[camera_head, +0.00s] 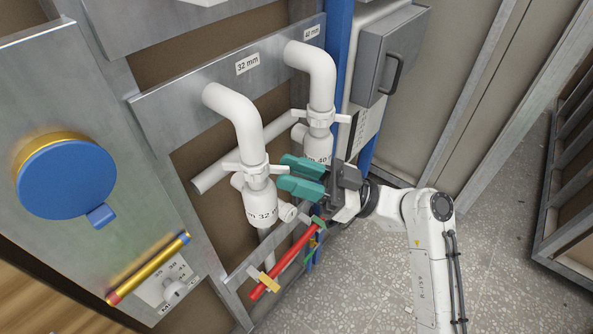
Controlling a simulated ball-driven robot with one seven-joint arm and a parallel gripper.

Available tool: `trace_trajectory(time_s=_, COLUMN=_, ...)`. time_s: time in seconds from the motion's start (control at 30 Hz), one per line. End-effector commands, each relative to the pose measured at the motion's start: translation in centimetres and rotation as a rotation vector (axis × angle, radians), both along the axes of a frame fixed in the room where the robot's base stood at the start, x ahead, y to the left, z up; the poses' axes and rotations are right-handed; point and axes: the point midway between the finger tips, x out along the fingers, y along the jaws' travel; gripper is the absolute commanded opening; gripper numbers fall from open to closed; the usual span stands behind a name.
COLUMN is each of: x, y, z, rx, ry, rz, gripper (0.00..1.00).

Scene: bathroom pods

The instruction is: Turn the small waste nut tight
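The small waste nut (246,168) is a white winged ring on the 32 mm pipe (238,112), above the white 32 mm trap body (261,203). One wing points left and one points right toward my gripper. My gripper (279,171) has two teal fingers, side by side and pointing left, at the nut's right wing. The wing's end lies at the narrow gap between the fingertips. I cannot tell whether the fingers press on it.
A second winged nut (321,118) on the 40 mm pipe (315,72) stands just behind my gripper. A red bar (285,262) with a yellow clip (267,282) is below. A blue disc (66,181) is at left, a grey handled box (388,55) above right. Open floor (505,240) lies right.

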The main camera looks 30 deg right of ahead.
Motion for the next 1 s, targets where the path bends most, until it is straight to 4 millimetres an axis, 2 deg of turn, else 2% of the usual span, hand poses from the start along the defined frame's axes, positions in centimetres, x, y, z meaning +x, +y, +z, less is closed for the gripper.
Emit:
trace_trajectory(time_s=0.03, x=-0.01, y=-0.01, z=0.00, rx=0.000, ry=0.000, rz=0.000, gripper=0.34)
trace_trajectory(time_s=0.4, x=-0.02, y=-0.02, z=-0.01, rx=0.000, ry=0.000, rz=0.000, gripper=0.00)
trace_trajectory(time_s=0.77, x=0.08, y=-0.09, z=-0.19, rx=0.000, ry=-0.001, rz=0.010, gripper=0.00)
trace_trajectory(time_s=1.0, x=0.74, y=-0.50, z=-0.68, rx=0.000, ry=-0.005, rz=0.112, gripper=0.00)
